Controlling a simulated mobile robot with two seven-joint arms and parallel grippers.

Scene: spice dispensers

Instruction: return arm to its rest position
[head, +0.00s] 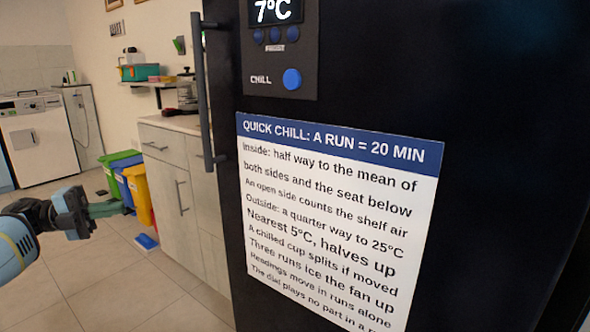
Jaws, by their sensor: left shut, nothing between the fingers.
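My left gripper (112,209) shows at the left of the head view, on my blue and black left arm (18,242). Its dark green-grey fingers point right and are shut with nothing between them. It hangs in free air above the tiled floor, left of the black fridge and touching nothing. My right gripper is not in view.
A black fridge (480,90) fills the right side, with a vertical handle (203,95), a panel (283,50) reading 7°C and a "Quick chill" notice (335,215). Coloured bins (138,190) and a cabinet (172,175) stand behind. Floor at lower left is mostly clear.

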